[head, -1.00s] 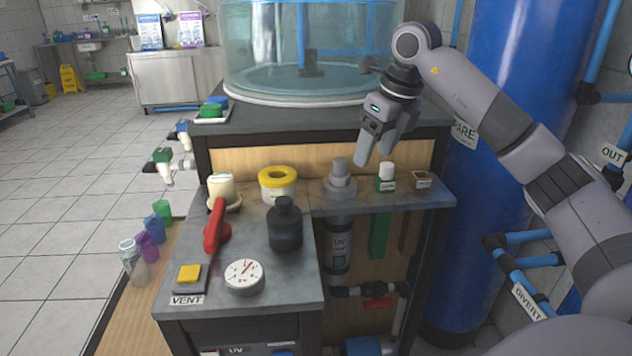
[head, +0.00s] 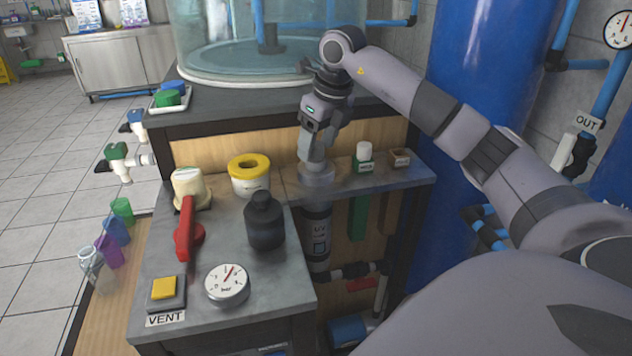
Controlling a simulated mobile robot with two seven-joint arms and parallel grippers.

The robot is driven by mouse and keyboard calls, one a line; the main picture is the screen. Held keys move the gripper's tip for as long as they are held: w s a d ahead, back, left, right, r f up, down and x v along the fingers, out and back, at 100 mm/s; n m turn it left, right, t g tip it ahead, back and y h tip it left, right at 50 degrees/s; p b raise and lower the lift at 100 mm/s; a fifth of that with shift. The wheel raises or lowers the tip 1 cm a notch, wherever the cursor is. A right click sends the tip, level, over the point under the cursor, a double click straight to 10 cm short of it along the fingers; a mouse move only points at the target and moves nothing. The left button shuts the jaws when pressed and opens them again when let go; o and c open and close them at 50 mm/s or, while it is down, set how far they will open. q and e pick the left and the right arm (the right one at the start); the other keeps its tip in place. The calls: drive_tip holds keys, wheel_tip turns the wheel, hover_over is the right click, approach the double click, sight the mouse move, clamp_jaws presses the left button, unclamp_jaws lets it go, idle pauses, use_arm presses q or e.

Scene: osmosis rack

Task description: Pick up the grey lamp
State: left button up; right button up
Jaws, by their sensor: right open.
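The grey lamp (head: 317,178) stands upright at the back of the bench, above the UV housing (head: 317,238). Its wide lower collar shows, but its narrow top is mostly hidden by my right gripper. My right gripper (head: 316,163) points straight down over the lamp with its fingers at the lamp's top. It is open, and the fingers appear to be on either side of the top. I cannot tell whether they touch it. My left gripper is not in view.
A yellow-topped white tub (head: 249,173), a dark bottle (head: 264,220), a red-handled valve (head: 187,232) and a gauge (head: 227,284) lie left. A glass tank (head: 215,45) rises behind.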

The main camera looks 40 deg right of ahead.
drive_tip(key=shift+f, duration=0.1)
drive_tip(key=c, duration=0.9)
wheel_tip(320, 180, up, 28)
drive_tip(key=p, duration=0.7)
drive_tip(key=shift+p, duration=0.35)
drive_tip(key=shift+d, duration=0.1)
